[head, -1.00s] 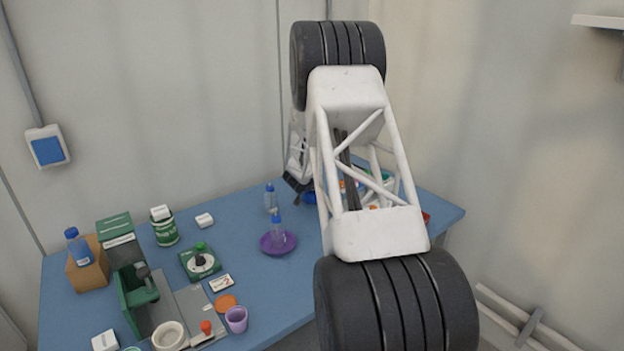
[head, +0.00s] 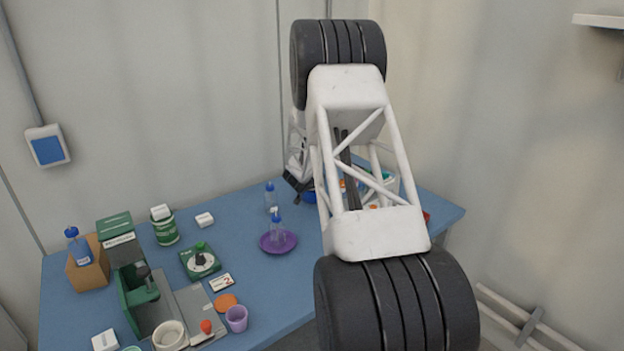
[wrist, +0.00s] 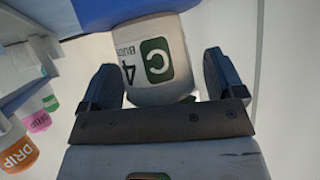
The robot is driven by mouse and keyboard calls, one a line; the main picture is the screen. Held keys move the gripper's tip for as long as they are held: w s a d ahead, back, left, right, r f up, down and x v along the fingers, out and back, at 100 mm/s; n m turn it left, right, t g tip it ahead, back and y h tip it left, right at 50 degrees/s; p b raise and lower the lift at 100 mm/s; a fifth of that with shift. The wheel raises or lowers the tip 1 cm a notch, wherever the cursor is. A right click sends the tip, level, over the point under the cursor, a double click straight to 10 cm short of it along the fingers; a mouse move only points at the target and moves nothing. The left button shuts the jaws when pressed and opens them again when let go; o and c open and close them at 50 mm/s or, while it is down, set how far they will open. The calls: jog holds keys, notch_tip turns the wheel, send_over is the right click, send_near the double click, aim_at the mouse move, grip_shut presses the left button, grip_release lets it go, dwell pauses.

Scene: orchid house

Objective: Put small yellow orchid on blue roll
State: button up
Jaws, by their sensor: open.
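I cannot make out the small yellow orchid in either view; my arm hides much of the table's right side. A blue shape (head: 309,197) shows partly beside my gripper (head: 297,184) in the head view, and I cannot tell whether it is the blue roll. In the wrist view my gripper (wrist: 158,68) is open, its two dark fingers on either side of a white container (wrist: 152,62) with a green label. I cannot tell whether they touch it. A wide blue surface (wrist: 110,12) lies beyond it, not clearly identifiable.
Drip bottles with orange (wrist: 18,157), pink and green parts are left in the wrist view. A purple dish (head: 290,243) holds a clear bottle (head: 277,230). A green tin (head: 164,228) and potting items crowd the blue table's left (head: 235,215).

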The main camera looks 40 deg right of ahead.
jog(key=v, duration=1.2)
dwell(0.3)
dwell(0.4)
jog(key=s+a+r+n+t+y, duration=0.1)
jog(key=s+a+r+n+y, duration=0.25)
jog(key=a, duration=0.65)
jog(key=s+a+r+n+y, duration=0.1)
jog(key=s+a+r+y, duration=0.1)
jog(key=s+a+r, duration=0.45)
jog(key=s+a+r+n+t+y, duration=0.1)
jog(key=s+a+r+n+y, duration=0.3)
jog(key=a, duration=0.8)
jog(key=s+a+g, duration=0.2)
jog(key=s+a, duration=0.2)
jog(key=s, duration=0.7)
jog(key=s+a+r+n+g, duration=0.1)
jog(key=s+a, duration=0.4)
jog(key=s, duration=0.7)
jog(key=s+a+r+n+g, duration=0.1)
jog(key=s+a+g, duration=0.3)
jog(key=s, duration=0.8)
jog(key=shift+a, duration=0.35)
